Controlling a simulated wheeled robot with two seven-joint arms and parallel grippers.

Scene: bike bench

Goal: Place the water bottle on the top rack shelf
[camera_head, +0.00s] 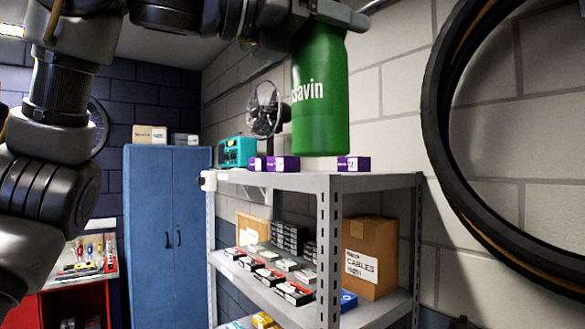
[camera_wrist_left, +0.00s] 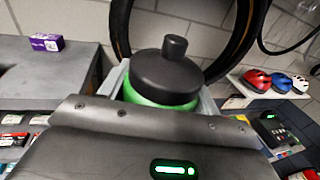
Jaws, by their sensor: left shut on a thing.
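The green water bottle (camera_head: 320,95) hangs upright in the head view, its base a little above the top rack shelf (camera_head: 300,181) as the picture shows it. I cannot tell if it is over the shelf or in front of it. My left gripper (camera_head: 325,16) is shut on the bottle near its top. In the left wrist view the bottle's black cap (camera_wrist_left: 165,76) shows between the fingers, and the grey shelf top (camera_wrist_left: 45,75) lies to the left of the bottle. My right gripper is not in view.
On the shelf stand purple boxes (camera_head: 283,164), a teal device (camera_head: 237,152) and a black fan (camera_head: 265,108). The shelf's middle and front right look bare. Lower shelves hold a cables box (camera_head: 370,257) and small boxes. A tyre (camera_head: 440,130) hangs on the right wall; a blue cabinet (camera_head: 165,230) stands left.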

